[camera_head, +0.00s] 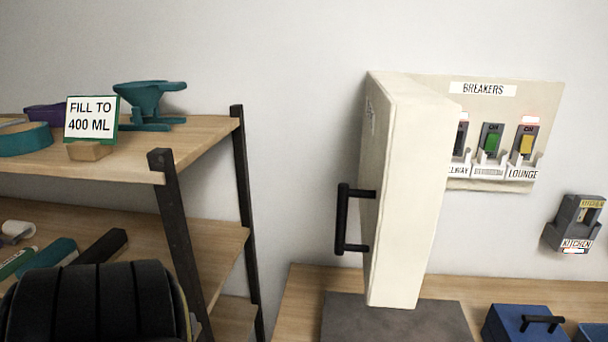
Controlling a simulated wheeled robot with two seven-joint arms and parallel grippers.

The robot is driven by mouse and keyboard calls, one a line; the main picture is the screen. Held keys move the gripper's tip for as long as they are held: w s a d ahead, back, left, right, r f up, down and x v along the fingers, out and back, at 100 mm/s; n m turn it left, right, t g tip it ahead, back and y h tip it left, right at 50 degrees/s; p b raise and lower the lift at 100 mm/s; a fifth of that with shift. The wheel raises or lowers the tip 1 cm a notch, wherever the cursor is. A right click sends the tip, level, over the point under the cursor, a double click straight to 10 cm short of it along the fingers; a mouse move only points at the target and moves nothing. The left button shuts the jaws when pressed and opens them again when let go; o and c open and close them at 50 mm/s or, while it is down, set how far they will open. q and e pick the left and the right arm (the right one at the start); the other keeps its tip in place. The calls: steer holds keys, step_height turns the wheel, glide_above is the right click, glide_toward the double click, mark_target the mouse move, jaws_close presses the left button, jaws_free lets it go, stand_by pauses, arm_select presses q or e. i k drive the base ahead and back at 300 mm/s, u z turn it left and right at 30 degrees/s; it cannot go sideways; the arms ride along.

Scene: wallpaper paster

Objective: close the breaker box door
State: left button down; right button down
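The breaker box (545,105) is a cream panel on the wall, labelled BREAKERS. The breaker box door (412,200) is a thick cream slab at the panel's left side. It stands open, swung out from the wall towards me, and hides the left part of the panel. A black bar handle (343,220) is on the door's left face. A green switch (491,140) and a yellow switch (526,145) show on the panel, and another switch is partly hidden by the door's edge. Neither of my grippers is in view.
A wooden shelf with black posts (176,235) stands left, holding a sign (91,120) and a teal funnel stand (150,105). A wooden counter (298,300) below the door carries a dark mat (390,320) and blue boxes (510,322). A KITCHEN switch (574,222) is at right.

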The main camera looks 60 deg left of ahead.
mark_target(409, 128)
steer(key=k, duration=0.7)
steer(key=u, duration=1.1)
steer(key=i, duration=1)
steer(key=u, duration=0.05)
